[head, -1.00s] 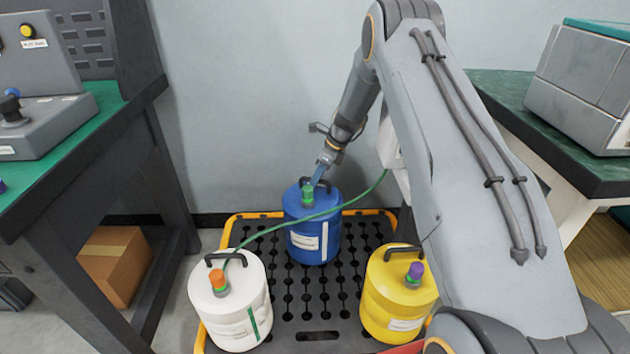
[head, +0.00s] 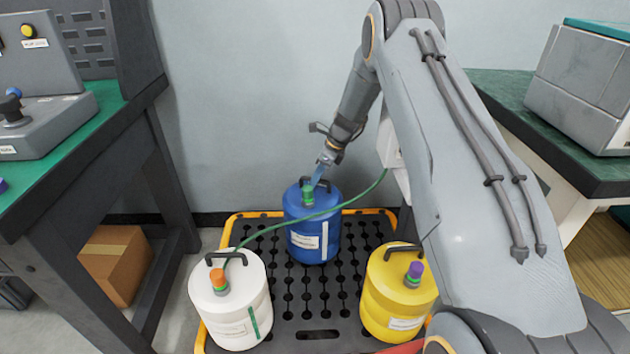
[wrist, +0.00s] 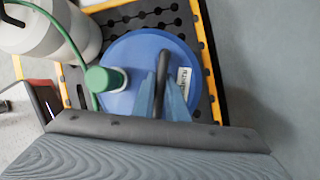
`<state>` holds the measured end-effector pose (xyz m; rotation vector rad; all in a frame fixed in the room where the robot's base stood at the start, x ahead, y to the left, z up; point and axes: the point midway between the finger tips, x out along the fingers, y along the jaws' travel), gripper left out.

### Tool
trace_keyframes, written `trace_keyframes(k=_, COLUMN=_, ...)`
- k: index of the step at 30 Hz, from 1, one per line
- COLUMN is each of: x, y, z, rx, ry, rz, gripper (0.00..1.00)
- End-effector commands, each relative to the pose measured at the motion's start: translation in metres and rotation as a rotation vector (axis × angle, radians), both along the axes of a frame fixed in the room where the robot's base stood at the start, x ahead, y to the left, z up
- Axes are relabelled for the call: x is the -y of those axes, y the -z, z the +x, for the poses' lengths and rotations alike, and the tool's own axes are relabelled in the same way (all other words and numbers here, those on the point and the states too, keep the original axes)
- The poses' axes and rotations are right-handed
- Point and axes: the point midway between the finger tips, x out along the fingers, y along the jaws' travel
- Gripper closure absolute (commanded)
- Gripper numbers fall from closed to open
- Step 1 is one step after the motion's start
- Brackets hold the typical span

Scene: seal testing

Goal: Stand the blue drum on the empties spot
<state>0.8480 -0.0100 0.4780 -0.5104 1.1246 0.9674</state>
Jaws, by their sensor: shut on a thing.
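The blue drum (head: 312,228) stands upright at the back of the black slotted pallet with yellow edging (head: 290,300). It has a green cap, a black handle and a white label. In the wrist view the drum (wrist: 140,57) fills the middle. My gripper (head: 318,180) is above it, shut on its black handle; the blue fingers also show in the wrist view (wrist: 162,98), one on each side of the handle. I cannot pick out a marked empties spot in either view.
A white drum (head: 230,300) with an orange cap and a yellow drum (head: 398,300) with a purple cap stand at the front. A green hose (head: 290,219) crosses in front of the blue drum. Workbenches flank the pallet; a cardboard box (head: 116,262) sits under the left one.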

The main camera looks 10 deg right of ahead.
Motion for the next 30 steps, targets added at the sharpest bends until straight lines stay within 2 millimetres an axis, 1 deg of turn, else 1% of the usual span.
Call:
trace_keyframes(k=10, x=0.000, y=0.010, z=0.001, rx=0.001, ry=0.000, rz=0.000, gripper=1.00)
trace_keyframes(k=30, x=0.000, y=0.014, z=0.001, rx=0.001, ry=0.000, rz=0.000, gripper=1.00)
